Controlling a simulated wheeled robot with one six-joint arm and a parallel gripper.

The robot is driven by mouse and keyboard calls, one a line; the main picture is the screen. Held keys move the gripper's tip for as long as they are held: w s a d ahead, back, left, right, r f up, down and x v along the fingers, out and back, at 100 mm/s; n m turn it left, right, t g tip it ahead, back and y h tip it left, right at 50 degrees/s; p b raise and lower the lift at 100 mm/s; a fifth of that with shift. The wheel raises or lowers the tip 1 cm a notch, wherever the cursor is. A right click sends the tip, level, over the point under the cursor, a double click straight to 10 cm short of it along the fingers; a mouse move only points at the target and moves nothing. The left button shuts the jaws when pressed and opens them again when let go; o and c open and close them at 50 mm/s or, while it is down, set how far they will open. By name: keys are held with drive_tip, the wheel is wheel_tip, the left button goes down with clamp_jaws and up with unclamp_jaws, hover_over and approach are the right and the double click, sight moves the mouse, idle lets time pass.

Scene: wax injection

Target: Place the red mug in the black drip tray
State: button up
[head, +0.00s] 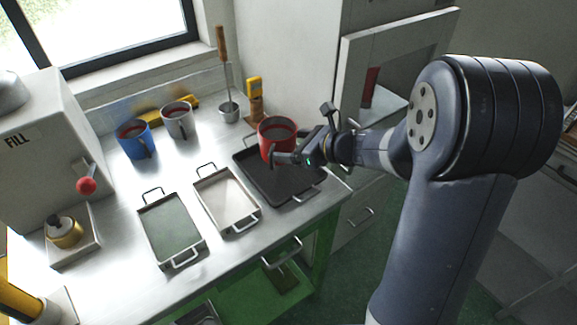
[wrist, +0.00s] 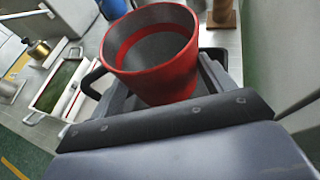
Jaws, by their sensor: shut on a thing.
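The red mug (head: 272,141) is at the black drip tray (head: 293,194), over its far left part in the head view. It looks upright, and I cannot tell whether its base touches the tray. My gripper (head: 292,152) comes from the right and is shut on the mug. In the wrist view the red mug (wrist: 160,55) fills the upper middle, with its dark handle on the left and a grey inside with a red band. The fingertips and the mug's base are hidden there.
Left of the black tray stand a white tray (head: 228,228) and a green tray (head: 171,258). A blue mug (head: 138,147) and a grey mug (head: 178,124) stand behind. A small ladle cup (head: 229,112) and the FILL machine (head: 35,165) flank the bench. A cabinet (head: 375,100) stands at right.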

drive_tip(key=shift+f+b, duration=0.35)
drive_tip(key=shift+f, duration=2.75)
drive_tip(key=shift+f, duration=0.15)
drive_tip(key=o, duration=1.3)
drive_tip(key=shift+r, duration=0.3)
drive_tip(key=v, duration=1.2)
drive_tip(key=shift+s+f, duration=0.1)
drive_tip(key=shift+f, duration=0.05)
